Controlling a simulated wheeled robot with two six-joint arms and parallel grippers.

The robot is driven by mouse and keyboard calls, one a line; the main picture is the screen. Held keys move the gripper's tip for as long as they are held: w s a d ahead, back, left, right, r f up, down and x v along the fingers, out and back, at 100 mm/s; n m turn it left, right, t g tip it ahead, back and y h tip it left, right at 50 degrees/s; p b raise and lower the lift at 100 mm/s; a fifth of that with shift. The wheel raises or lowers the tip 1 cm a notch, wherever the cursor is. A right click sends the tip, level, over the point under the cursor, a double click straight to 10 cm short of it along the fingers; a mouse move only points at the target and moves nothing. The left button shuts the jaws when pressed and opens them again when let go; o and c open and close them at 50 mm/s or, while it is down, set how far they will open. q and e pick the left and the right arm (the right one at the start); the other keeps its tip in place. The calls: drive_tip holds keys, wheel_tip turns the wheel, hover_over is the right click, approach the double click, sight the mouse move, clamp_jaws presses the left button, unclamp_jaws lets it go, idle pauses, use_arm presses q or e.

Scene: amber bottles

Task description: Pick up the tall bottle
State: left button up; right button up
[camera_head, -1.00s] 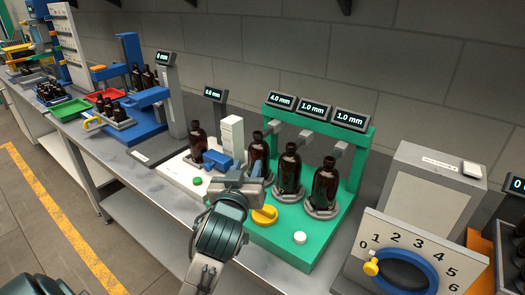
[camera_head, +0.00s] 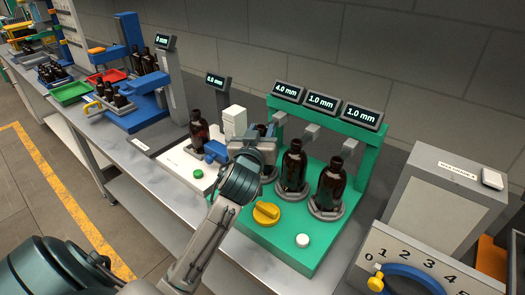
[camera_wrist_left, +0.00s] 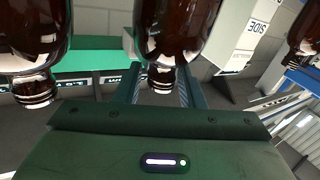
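Three dark amber bottles stand in a row on the green gauge stand (camera_head: 272,228): a middle one (camera_head: 291,168), a right one (camera_head: 330,187) and a left one (camera_head: 261,129), mostly hidden behind my left gripper (camera_head: 262,148). Another amber bottle (camera_head: 199,130) stands on the white device to the left. I cannot tell by size which is the tall one. In the left wrist view, which looks upside down, one bottle (camera_wrist_left: 170,30) is between the spread fingers, with gaps beside its neck. Its base is out of that view. My right gripper is not in view.
A yellow knob (camera_head: 266,213) and a white button (camera_head: 302,241) sit on the stand's front. Displays (camera_head: 321,102) and sensor heads overhang the bottles. A white block (camera_head: 234,121) is close left of my gripper. A grey box (camera_head: 445,205) stands at the right.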

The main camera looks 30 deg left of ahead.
use_arm(q)
drive_tip(key=shift+p+x, duration=0.3)
drive_tip(key=shift+x, duration=1.3)
drive_tip(key=shift+s, duration=0.15)
clamp_jaws()
drive_tip(key=shift+r, duration=0.1)
drive_tip(key=shift+r, duration=0.15)
